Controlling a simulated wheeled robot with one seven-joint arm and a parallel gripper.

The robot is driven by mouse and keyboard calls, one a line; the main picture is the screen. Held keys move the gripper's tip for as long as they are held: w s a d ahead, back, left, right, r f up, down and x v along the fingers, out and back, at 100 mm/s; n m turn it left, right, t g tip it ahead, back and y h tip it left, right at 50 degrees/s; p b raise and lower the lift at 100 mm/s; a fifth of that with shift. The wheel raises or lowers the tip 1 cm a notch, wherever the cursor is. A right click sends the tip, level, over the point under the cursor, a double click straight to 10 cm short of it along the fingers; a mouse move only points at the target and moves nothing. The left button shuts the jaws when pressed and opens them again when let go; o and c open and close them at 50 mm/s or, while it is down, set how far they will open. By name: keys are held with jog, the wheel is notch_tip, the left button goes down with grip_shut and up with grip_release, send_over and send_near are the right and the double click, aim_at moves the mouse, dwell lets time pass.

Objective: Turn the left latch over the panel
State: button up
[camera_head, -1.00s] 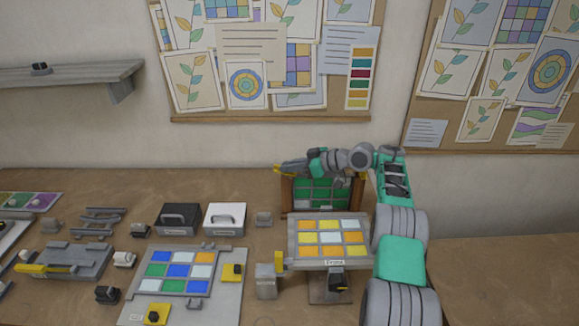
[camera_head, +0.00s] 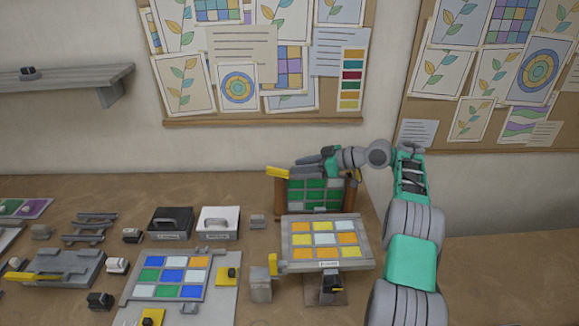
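A green-paned panel (camera_head: 315,195) stands upright in a wooden frame (camera_head: 281,202) at the back of the table. A yellow latch-like piece (camera_head: 277,172) sits at the frame's upper left, pointing left and slightly up. A second yellow piece (camera_head: 357,177) shows at the upper right. My gripper (camera_head: 305,168) reaches in from the right along the top edge of the frame, its tip close to the left yellow piece. I cannot tell whether they touch. The fingers are too small to show whether they are open or shut. My gripper and wrist cover part of the frame's top.
A tilted stand with a yellow, orange and white paned panel (camera_head: 288,246) is in front of the frame. A grey block (camera_head: 260,284) stands beside it. Black (camera_head: 170,224) and white (camera_head: 219,223) boxes are to the left. My arm fills the right side.

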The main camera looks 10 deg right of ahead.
jog(key=shift+s+d+r, duration=0.15)
jog(key=shift+s+d, duration=0.1)
